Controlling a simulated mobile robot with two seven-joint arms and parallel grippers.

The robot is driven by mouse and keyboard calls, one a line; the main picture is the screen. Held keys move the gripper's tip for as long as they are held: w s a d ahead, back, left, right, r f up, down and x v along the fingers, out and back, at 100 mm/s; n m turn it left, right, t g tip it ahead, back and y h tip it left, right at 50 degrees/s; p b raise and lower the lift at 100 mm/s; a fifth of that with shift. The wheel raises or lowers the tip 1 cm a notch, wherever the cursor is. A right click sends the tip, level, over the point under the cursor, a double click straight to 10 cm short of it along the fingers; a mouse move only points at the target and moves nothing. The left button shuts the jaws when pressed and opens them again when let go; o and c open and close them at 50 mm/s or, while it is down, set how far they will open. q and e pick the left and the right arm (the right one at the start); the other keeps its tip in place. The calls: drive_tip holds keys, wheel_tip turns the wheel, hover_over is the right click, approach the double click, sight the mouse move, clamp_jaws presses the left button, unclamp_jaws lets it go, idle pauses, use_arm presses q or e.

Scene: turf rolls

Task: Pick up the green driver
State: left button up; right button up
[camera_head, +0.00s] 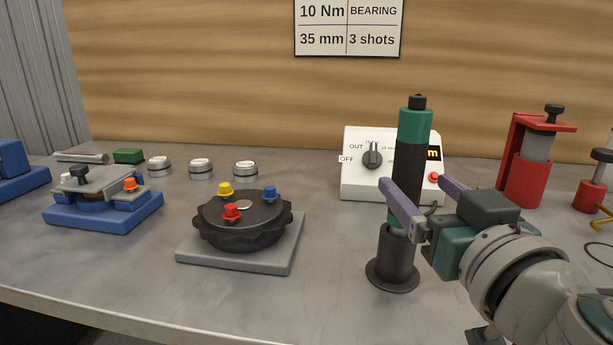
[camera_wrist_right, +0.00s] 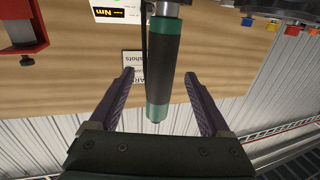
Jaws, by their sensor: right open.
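The green driver (camera_head: 411,150) stands upright in a dark round holder (camera_head: 396,262) at the centre right in the head view. It has green bands, a black grip and a dark cap. My right gripper (camera_head: 414,181) is open, with its purple fingers at the lower part of the driver. One finger crosses in front of the driver; the other shows to its right. In the right wrist view the driver (camera_wrist_right: 163,70) lies between the spread fingers, with a visible gap on each side. My left gripper is out of view.
A white control box (camera_head: 356,184) with a knob stands behind the driver. A black round fixture (camera_head: 240,235) with coloured knobs sits left on a grey plate. A red press (camera_head: 526,180) stands right. Bare grey bench (camera_head: 330,265) lies between fixture and holder.

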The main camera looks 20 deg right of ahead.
sight(414, 179)
drive_tip(key=x, duration=0.4)
drive_tip(key=shift+w+r+p, duration=0.15)
drive_tip(key=shift+w+p, duration=0.05)
drive_tip(key=shift+p, duration=0.2)
drive_tip(key=shift+c, duration=0.3)
clamp_jaws()
